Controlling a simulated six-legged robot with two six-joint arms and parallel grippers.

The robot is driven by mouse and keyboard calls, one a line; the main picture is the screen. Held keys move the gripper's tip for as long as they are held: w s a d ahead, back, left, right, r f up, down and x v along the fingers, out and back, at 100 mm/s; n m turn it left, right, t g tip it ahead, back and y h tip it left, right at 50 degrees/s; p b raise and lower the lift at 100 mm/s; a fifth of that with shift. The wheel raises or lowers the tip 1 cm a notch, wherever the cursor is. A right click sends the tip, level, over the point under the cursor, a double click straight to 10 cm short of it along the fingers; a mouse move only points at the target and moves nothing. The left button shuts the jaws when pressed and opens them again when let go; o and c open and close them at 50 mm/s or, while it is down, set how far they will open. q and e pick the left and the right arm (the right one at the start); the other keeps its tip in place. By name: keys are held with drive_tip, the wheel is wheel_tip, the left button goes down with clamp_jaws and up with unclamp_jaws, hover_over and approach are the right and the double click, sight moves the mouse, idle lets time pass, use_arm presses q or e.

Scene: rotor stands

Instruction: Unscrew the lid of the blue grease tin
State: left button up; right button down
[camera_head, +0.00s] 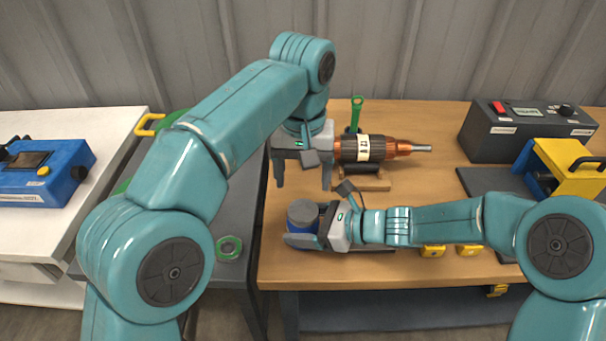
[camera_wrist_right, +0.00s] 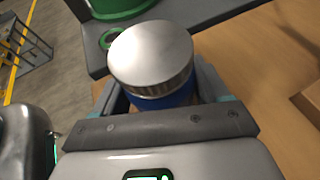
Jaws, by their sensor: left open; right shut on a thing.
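The blue grease tin (camera_head: 298,228) stands upright near the left front edge of the wooden bench, with its grey ribbed lid (camera_head: 302,211) on top. My right gripper (camera_head: 310,238) is shut on the tin's blue body from the right side. In the right wrist view the silvery lid (camera_wrist_right: 151,53) sits above the fingers, over the blue body (camera_wrist_right: 165,98). My left gripper (camera_head: 304,183) is open and empty, pointing down above and slightly behind the tin, apart from the lid.
A rotor (camera_head: 372,148) lies on a wooden stand just right of my left gripper. A dark meter box (camera_head: 525,130) and a yellow device (camera_head: 568,165) are at the right. Yellow blocks (camera_head: 433,251) lie under my right forearm. A green ring (camera_head: 229,248) lies on the grey table at left.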

sight(303, 210)
use_arm(q)
drive_tip(key=m, duration=0.5)
drive_tip(key=shift+m, duration=0.3)
drive_tip(key=m, duration=0.2)
drive_tip(key=shift+m, duration=0.4)
drive_tip(key=m, duration=1.5)
drive_tip(key=shift+m, duration=0.3)
drive_tip(key=m, duration=0.6)
drive_tip(key=shift+f, duration=0.1)
wheel_tip(303, 210, down, 8)
drive_tip(key=shift+r, duration=0.1)
